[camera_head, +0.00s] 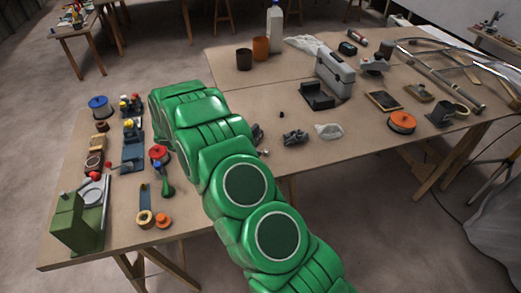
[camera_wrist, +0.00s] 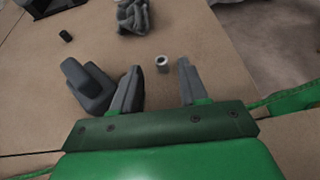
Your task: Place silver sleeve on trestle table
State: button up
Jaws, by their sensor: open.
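The silver sleeve (camera_wrist: 161,63) is a small pale metal ring-like cylinder standing on the trestle table (camera_wrist: 220,82). It also shows as a small bright spot beside my arm in the head view (camera_head: 265,153). My gripper (camera_wrist: 160,72) is open and empty, with one dark finger on each side of the sleeve in the wrist view. The sleeve appears near the fingertip line, apart from both fingers. I cannot tell the height gap. The brown trestle table top (camera_head: 345,150) spans the head view. My green arm hides part of it and the gripper there.
A dark grey object (camera_wrist: 86,86) lies close outside the left finger. A grey lumpy item (camera_wrist: 132,16) and a small black cylinder (camera_wrist: 66,36) lie beyond. A grey case (camera_head: 335,75) and an orange disc (camera_head: 401,122) stand farther right. Bare table lies right of the sleeve.

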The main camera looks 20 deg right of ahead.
jog(key=v, duration=0.8)
jog(key=s+d+r+m+g+y, duration=0.2)
jog(key=s+d+r+m+y, duration=0.25)
jog(key=s+r, duration=0.55)
jog(key=s+d+r+m+g+y, duration=0.1)
jog(key=s+d+r+m+y, duration=0.3)
jog(key=s+r, duration=0.6)
jog(key=s+a+r+m+y, duration=0.1)
jog(key=s+m, duration=0.2)
jog(key=s, duration=0.5)
jog(key=s+a+r+m+t+y, duration=0.1)
jog(key=s+a+m+y, duration=0.1)
jog(key=s, duration=0.7)
jog(key=s+a+r+m+t+y, duration=0.1)
jog(key=s+m, duration=0.3)
jog(key=s, duration=0.4)
jog(key=shift+s+a+r+y, duration=0.15)
jog(key=shift+a+r+y, duration=0.2)
jog(key=shift+a+y, duration=0.25)
